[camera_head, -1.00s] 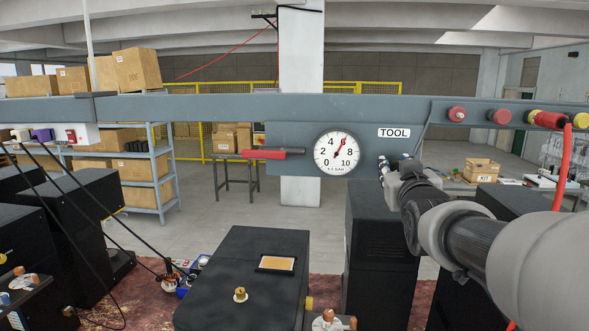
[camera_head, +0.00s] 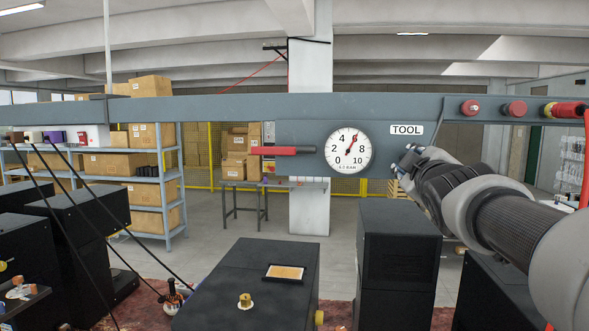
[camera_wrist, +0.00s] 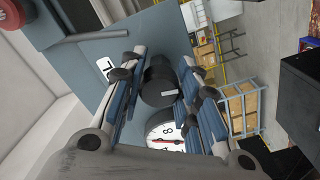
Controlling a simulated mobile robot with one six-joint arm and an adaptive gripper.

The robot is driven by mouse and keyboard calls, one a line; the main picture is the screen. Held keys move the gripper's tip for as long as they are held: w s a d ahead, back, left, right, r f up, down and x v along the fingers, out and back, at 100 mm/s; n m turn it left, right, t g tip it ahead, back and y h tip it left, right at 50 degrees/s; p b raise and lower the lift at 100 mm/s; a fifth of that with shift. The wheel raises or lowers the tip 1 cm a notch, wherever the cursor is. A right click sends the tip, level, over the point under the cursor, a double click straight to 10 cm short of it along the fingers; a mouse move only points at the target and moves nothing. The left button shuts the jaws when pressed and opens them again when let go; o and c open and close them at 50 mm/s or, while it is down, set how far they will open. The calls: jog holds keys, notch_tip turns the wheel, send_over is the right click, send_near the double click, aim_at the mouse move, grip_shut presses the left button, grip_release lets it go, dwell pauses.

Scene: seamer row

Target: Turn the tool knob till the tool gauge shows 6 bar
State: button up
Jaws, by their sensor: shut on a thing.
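The tool gauge (camera_head: 348,150) is a round white dial on the blue-grey panel, beside the TOOL label (camera_head: 406,130). Its red needle points up and slightly right, at about the 6; the exact reading is too small to tell. The gauge shows partly in the wrist view (camera_wrist: 166,137), beyond the fingers. The tool knob (camera_wrist: 157,88) is black with a white mark and sits between the blue finger pads. My gripper (camera_wrist: 163,86) is shut on it. In the head view my gripper (camera_head: 404,160) is right of the gauge and hides the knob.
A red-handled lever (camera_head: 284,150) sticks out left of the gauge. Red buttons and a red connector (camera_head: 567,110) are on the beam (camera_head: 220,108) at the right. Black cabinets (camera_head: 398,250) stand below, with a shelf of boxes at the left.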

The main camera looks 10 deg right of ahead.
jog(key=shift+n, duration=0.7)
jog(key=o, duration=1.1)
jog(key=v, duration=0.7)
jog(key=shift+s, duration=0.25)
jog(key=shift+a, duration=0.1)
